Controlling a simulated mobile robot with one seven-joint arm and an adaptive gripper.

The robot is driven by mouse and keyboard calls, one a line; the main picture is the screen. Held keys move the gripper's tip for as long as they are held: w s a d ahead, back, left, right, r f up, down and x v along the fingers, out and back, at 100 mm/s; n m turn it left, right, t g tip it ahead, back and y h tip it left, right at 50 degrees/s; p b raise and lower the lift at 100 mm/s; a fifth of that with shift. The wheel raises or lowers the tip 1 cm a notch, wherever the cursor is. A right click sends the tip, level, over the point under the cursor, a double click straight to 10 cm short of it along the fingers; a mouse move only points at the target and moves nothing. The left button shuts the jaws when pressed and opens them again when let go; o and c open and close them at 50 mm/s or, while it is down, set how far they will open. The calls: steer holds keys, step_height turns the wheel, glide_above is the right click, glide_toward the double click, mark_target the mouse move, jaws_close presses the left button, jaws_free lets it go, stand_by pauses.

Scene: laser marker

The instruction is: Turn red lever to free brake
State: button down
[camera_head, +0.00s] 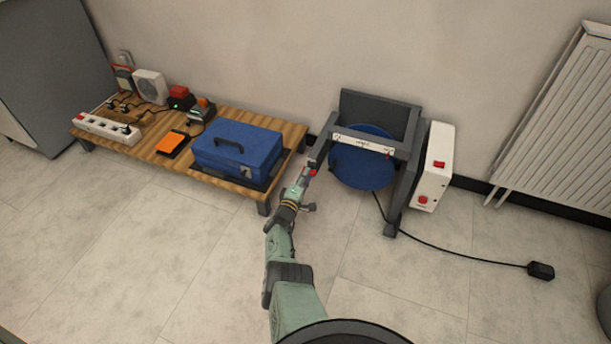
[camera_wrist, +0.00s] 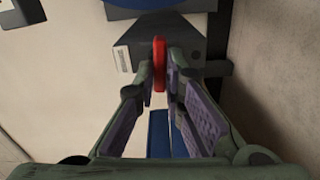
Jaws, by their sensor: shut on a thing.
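The red lever (camera_wrist: 159,62) is a short bar at the side of a dark grey frame (camera_wrist: 190,52) in the wrist view. My gripper (camera_wrist: 160,80) is shut on the lever, with one fingertip on each side of it. In the head view, my gripper (camera_head: 309,171) is at the left side of the dark grey machine frame (camera_head: 375,103); a little red shows at its tips. A blue disc (camera_head: 360,172) is mounted in the frame behind a light label bar (camera_head: 363,143). The fingers hide part of the lever.
A low wooden table (camera_head: 262,122) at left bears a blue toolbox (camera_head: 236,150), a power strip (camera_head: 106,128) and small devices. A white box (camera_head: 434,165) with red buttons is at the frame's right. A cable runs to a black pedal (camera_head: 541,270). A radiator (camera_head: 560,130) is far right.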

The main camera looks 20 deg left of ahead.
steer(key=shift+n, duration=0.6)
steer(key=c, duration=1.7)
jaws_free()
